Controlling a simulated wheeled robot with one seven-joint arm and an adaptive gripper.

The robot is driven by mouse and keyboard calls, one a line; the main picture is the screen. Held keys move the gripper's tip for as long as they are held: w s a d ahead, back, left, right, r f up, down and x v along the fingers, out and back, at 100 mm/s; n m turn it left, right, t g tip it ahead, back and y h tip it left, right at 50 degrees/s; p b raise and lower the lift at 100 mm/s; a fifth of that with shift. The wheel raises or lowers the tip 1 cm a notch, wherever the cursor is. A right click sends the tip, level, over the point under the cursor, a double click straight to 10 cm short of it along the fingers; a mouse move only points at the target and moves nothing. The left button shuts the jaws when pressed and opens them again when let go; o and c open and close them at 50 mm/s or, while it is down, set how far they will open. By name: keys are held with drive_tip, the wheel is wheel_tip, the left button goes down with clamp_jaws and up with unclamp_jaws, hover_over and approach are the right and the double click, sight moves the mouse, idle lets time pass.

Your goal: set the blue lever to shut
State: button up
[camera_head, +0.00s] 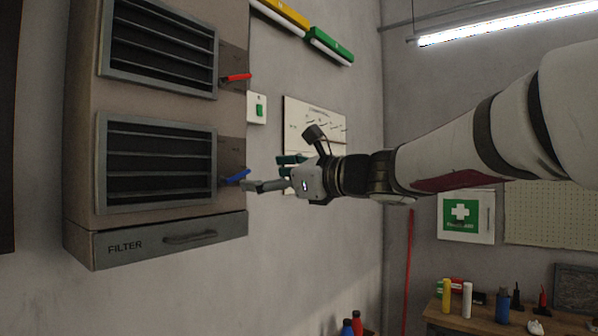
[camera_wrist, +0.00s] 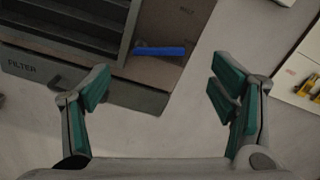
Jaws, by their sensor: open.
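The blue lever (camera_head: 237,176) sticks out from the right side of the lower louvred vent (camera_head: 160,163) on the wall cabinet, angled slightly upward to the right. In the wrist view the blue lever (camera_wrist: 160,51) lies beyond and between my fingers, apart from them. My gripper (camera_head: 272,173) is just right of the lever in the head view, pointing at the cabinet. In the wrist view my gripper (camera_wrist: 162,88) is open and empty, its green finger pads wide apart. The lower vent's slats show dark gaps.
A red lever (camera_head: 236,77) sits beside the upper vent (camera_head: 160,48). Below the lower vent is a drawer marked FILTER (camera_head: 170,240) with a handle. A green switch (camera_head: 258,108) and a white board (camera_head: 315,122) are on the wall. The wall below my gripper is clear.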

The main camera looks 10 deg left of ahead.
sight(240, 175)
drive_tip(key=p+x, duration=0.1)
drive_tip(key=x, duration=0.6)
drive_tip(key=shift+a, duration=0.2)
drive_tip(key=c, duration=1.1)
